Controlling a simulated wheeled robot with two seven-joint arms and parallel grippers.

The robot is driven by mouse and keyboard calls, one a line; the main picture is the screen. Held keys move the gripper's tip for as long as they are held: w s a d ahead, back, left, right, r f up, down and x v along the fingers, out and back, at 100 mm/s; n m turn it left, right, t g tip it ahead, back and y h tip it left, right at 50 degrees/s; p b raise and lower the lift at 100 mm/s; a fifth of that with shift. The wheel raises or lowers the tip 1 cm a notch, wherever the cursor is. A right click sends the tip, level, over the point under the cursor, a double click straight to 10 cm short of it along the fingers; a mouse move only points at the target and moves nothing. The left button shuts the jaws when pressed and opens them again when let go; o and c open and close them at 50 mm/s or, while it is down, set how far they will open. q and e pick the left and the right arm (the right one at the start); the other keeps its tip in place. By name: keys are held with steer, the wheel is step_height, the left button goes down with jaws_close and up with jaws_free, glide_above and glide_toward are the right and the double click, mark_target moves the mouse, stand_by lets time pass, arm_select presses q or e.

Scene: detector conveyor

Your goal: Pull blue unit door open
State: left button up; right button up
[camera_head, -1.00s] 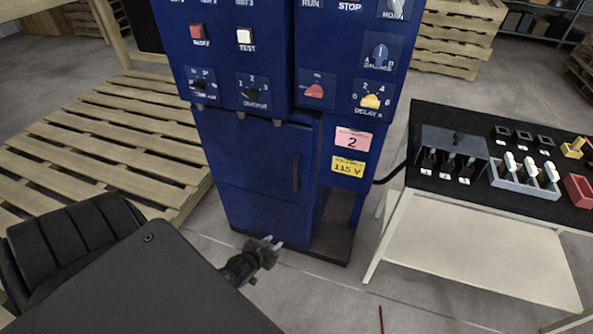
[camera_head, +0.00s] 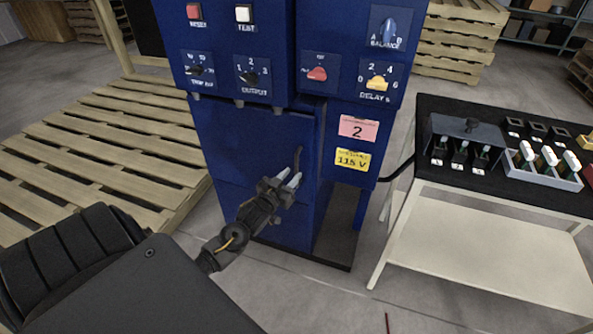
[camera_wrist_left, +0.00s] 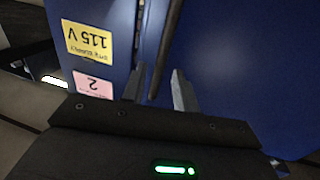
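The blue unit (camera_head: 262,215) stands in the middle of the head view. Its plain blue door (camera_head: 240,145) sits below the control panels and looks shut. A dark upright handle (camera_head: 297,157) is near the door's right edge. My left gripper (camera_head: 291,181) is open at the lower end of the handle. In the left wrist view the handle (camera_wrist_left: 167,45) runs down toward the gap between the two open fingers (camera_wrist_left: 158,88). I cannot tell whether they touch it. My gripper hides part of the lower door. My right gripper is not in view.
A black-topped table (camera_head: 500,195) with a grey switch box (camera_head: 467,135) and a rack (camera_head: 543,168) of small parts stands at the right. A wooden pallet (camera_head: 95,165) lies at the left. Floor in front of the unit is clear.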

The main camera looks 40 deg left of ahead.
mark_target(296, 170)
arm_select(q)
steer(key=shift+w+a, duration=0.15)
steer(key=shift+w, duration=0.9)
steer(key=shift+w+a, duration=0.15)
steer(key=shift+w, duration=0.85)
steer(key=shift+c, duration=0.3)
jaws_close()
